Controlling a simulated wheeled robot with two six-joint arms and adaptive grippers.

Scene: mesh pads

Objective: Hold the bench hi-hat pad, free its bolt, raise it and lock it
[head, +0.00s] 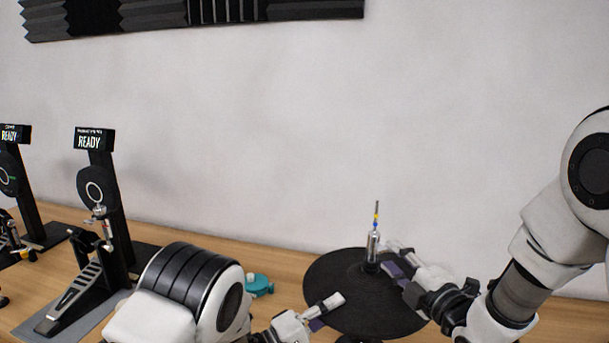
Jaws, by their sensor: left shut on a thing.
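The hi-hat pad (340,268) is a round black disc above the wooden bench, at the lower right of the middle. A silver clutch (373,246) with a thin rod and blue and yellow bands stands upright at its centre. My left gripper (324,312) is shut on the pad's near left rim. My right gripper (388,256) is just right of the clutch, over the pad, with its fingers apart. I cannot pick out the bolt. My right fingers hide part of the pad's right side.
A kick pedal with a black post (110,190) and a lit READY sign (93,140) stands on the left. A second READY unit (14,165) stands at the far left edge. A small teal object (260,286) lies left of the pad. The wall is close behind the bench.

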